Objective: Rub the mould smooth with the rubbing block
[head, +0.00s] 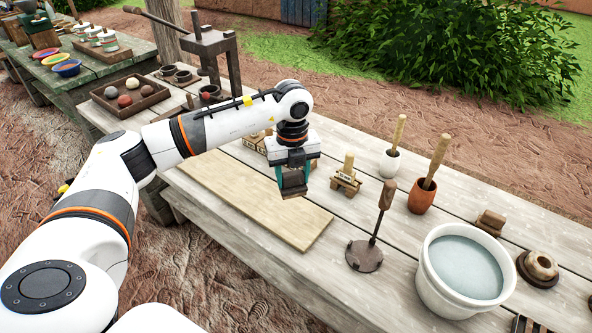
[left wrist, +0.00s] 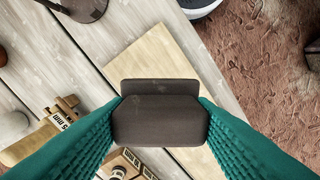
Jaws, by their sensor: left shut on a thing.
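My left gripper (head: 293,182) hangs above the right part of the pale wooden board (head: 225,190), pointing down. Its teal fingers are shut on a dark brown stepped block, which looks like the rubbing block (head: 293,190). In the left wrist view the block (left wrist: 160,120) sits squarely between both fingers, with the board (left wrist: 165,55) below it. The block appears held clear of the board. A lettered wooden piece with an upright handle (head: 345,178) stands right of the gripper. A lettered box-like wooden piece (head: 253,143) is partly hidden behind the gripper. I cannot tell which is the mould.
A round-based metal tool (head: 364,256) stands right of the board. A white tub of water (head: 463,268) stands at the front right. Two pestle pots (head: 422,196) stand further back. A tray of balls (head: 128,98) is at the far left. The board's surface is bare.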

